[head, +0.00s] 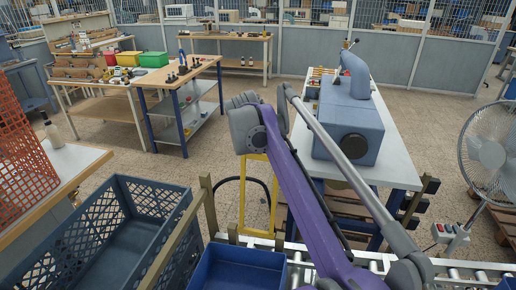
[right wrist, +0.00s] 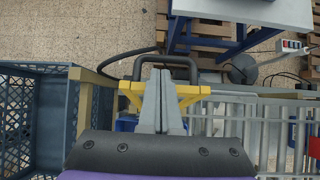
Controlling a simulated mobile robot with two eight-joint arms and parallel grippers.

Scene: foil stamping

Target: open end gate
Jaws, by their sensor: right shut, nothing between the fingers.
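The end gate (head: 243,200) is a yellow upright frame at the far end of the roller conveyor in the head view, partly hidden by my purple right arm. In the right wrist view, yellow gate parts (right wrist: 190,92) show on both sides of my fingers, with a black bar handle (right wrist: 180,60) just beyond them. My right gripper (right wrist: 160,72) is shut and empty, its tips close to the handle. I cannot tell whether they touch it. My right gripper is not visible in the head view, and my left gripper is in neither view.
The roller conveyor (head: 465,268) carries a blue bin (head: 237,270). A dark crate (head: 125,225) stands left of it. A bench (head: 393,165) with a blue stamping machine (head: 350,120) stands beyond. A fan (head: 488,150) is at right. Open floor lies beyond the gate.

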